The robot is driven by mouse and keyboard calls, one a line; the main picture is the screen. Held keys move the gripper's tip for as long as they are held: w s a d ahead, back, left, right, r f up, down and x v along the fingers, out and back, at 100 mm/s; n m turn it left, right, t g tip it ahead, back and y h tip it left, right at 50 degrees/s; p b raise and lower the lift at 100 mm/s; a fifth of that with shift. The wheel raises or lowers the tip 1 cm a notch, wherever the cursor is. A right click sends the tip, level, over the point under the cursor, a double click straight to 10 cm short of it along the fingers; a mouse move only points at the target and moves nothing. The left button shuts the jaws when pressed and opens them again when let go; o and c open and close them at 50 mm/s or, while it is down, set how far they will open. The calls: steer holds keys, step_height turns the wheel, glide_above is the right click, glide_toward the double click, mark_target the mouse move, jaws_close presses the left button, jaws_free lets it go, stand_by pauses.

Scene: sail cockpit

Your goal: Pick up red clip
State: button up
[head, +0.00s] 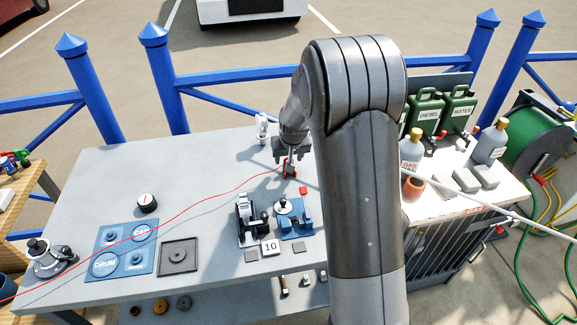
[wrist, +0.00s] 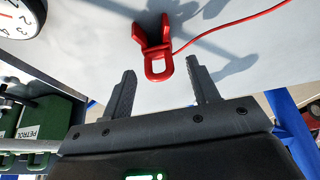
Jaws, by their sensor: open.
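The red clip (wrist: 155,48) lies on the grey table top (wrist: 240,65), with a thin red wire running from it. In the head view the red clip (head: 289,170) shows just below my gripper, near the table's back right. My gripper (wrist: 158,80) is open and empty. Its two dark fingers stand to the left and right of the clip's rounded end in the wrist view, and no contact shows. In the head view my gripper (head: 290,158) is partly hidden in shadow and behind my arm.
A round white dial (wrist: 8,15) is near the clip. Blue and grey devices (head: 293,217) stand in front of my gripper, and a small white item (head: 262,128) behind it. Green cans (head: 424,112) and bottles stand on the right bench. The table's middle left is mostly clear.

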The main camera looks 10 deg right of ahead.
steer(key=shift+x, duration=1.2)
steer(key=shift+c, duration=0.3)
steer(key=c, duration=1)
steer(key=shift+o, duration=0.2)
steer(key=shift+r, duration=0.15)
